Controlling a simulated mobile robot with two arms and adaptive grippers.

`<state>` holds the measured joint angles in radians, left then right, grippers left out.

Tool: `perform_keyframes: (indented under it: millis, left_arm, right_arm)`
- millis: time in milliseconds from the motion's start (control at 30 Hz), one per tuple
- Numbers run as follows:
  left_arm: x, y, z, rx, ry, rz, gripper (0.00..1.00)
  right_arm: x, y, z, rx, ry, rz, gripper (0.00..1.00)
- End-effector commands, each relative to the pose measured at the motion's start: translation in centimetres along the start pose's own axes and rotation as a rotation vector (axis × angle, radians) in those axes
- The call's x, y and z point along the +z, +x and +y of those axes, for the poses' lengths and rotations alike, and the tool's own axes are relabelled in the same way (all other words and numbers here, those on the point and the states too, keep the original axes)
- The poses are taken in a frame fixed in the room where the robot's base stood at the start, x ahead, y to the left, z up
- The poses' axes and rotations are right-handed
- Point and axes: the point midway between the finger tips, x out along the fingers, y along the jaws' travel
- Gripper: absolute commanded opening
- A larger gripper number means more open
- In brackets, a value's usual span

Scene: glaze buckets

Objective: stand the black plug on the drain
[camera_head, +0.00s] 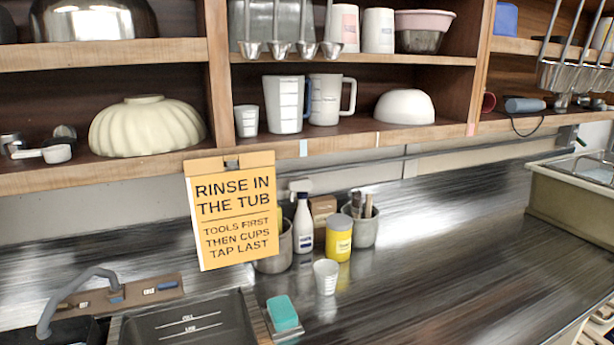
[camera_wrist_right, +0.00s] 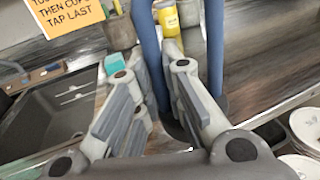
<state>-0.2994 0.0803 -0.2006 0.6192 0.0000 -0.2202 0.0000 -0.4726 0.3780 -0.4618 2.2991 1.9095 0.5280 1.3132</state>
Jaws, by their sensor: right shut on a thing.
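I cannot make out the black plug or the drain in either view. The dark sink tub (camera_head: 185,325) with level marks on its wall is at the lower left of the head view, and its floor is cut off. The tub also shows at the left of the wrist view (camera_wrist_right: 50,120). My right gripper (camera_wrist_right: 150,70) shows only in the wrist view. It is shut on a blue bar, part of a blue two-legged thing (camera_wrist_right: 151,40) whose upper end is out of frame. My left gripper is not in view.
A grey tap (camera_head: 75,290) stands by the tub. A teal sponge (camera_head: 283,312), a small white cup (camera_head: 326,276), a yellow can (camera_head: 339,237) and a spray bottle (camera_head: 303,225) stand on the counter. A yellow sign (camera_head: 233,210) hangs from the shelf. The counter's right middle is clear.

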Motion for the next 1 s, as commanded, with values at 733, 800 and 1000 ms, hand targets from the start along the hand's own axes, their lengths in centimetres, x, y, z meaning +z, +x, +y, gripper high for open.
perform_keyframes:
  millis: [733,800,1000]
  left_arm:
    - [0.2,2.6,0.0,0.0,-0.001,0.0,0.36]
    - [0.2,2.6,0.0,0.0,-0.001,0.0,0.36]
    - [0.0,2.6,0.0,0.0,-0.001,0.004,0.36]
  right_arm:
    - [-1.2,-4.7,-3.9,-0.086,-0.019,-0.005,0.0]
    - [-1.2,-4.7,-3.9,-0.084,-0.02,-0.006,0.0]
    - [-1.3,-4.7,-3.9,-0.084,-0.02,-0.005,0.0]
